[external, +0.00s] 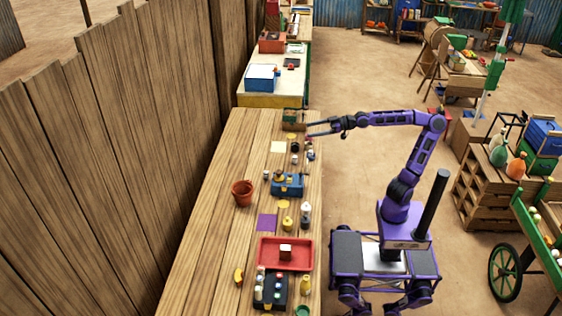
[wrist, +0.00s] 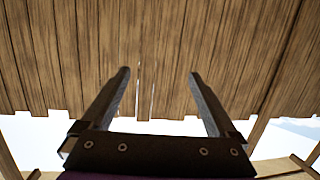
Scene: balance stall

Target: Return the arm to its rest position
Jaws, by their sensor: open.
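My purple arm stands beside the long wooden table (external: 220,180) in the external view and reaches out over the table's far part. My gripper (external: 309,130) is open, with its fingers pointing left above small items near the table's right edge. In the wrist view my gripper (wrist: 158,75) shows two dark fingers spread apart with nothing between them. Behind them is only a plank surface, with a bright strip below it. The exact height of the gripper above the table is hard to tell.
A plank fence (external: 110,150) runs along the left. A crate stack (external: 488,190) and green cart (external: 545,235) stand right.

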